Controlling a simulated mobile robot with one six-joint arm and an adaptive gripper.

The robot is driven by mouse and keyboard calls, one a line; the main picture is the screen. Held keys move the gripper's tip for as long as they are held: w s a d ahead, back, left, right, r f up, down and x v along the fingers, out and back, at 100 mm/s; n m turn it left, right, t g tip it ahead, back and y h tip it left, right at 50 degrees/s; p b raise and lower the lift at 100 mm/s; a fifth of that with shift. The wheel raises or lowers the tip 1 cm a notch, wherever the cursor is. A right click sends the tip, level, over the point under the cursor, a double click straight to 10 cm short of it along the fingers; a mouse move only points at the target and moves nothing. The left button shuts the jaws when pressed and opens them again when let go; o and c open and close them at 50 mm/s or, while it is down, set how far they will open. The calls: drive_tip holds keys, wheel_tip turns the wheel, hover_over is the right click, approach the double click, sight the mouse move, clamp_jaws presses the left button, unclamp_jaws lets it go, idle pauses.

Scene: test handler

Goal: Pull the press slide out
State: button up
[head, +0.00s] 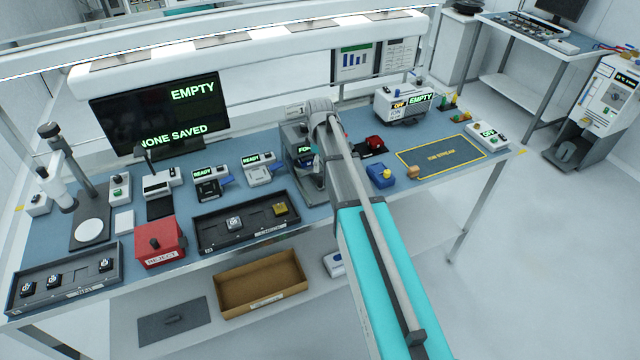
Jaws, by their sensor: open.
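A grey machine (293,135) with a small lit display (305,149) stands near the middle of the bench; it looks like the press. My arm reaches from the lower right up to this machine and covers much of its right side. The display's text is cut off by the arm. I cannot make out the press slide or how far out it is. My gripper's fingers do not show; they seem hidden behind my arm links near the machine, and I cannot tell whether they touch it.
A dark tray (209,245) with small parts lies left of my arm, beside a red reject box (160,257). Two devices reading READY (210,185) stand behind it. A blue block (381,179) is close on the arm's right.

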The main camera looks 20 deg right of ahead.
sight(320, 178)
drive_tip(key=shift+f+b, duration=3.5)
drive_tip(key=shift+f, duration=0.25)
clamp_jaws()
